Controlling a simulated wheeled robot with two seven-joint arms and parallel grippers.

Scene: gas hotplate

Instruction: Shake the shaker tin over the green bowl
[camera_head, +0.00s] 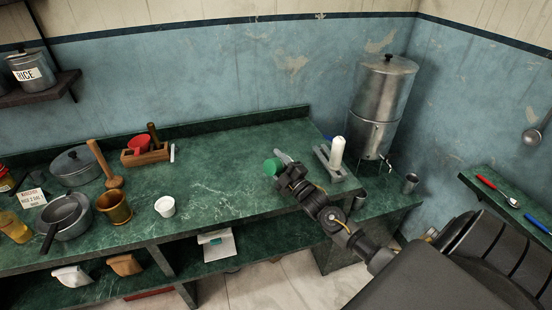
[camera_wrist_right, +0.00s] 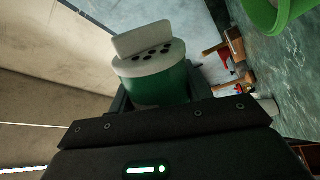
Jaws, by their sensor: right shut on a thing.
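The shaker tin (camera_wrist_right: 153,78) is green with a white top that has several dark holes and a raised flap. My right gripper (camera_head: 288,175) is shut on it. The pale top of the shaker (camera_head: 284,157) points away from the gripper towards the back wall, so the tin looks tipped over. The green bowl (camera_head: 270,167) is small in the head view, just left of the gripper and partly hidden. Its rim also shows at the top right of the right wrist view (camera_wrist_right: 284,18). I cannot tell whether the holes are directly over the bowl. My left gripper is out of view.
A white cylinder (camera_head: 337,151) on a grey stand is right of the gripper, with a metal urn (camera_head: 379,108) behind. A wooden box (camera_head: 146,157), white cup (camera_head: 165,206) and brass mortar (camera_head: 115,207) stand left. The green counter (camera_head: 225,180) is clear between.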

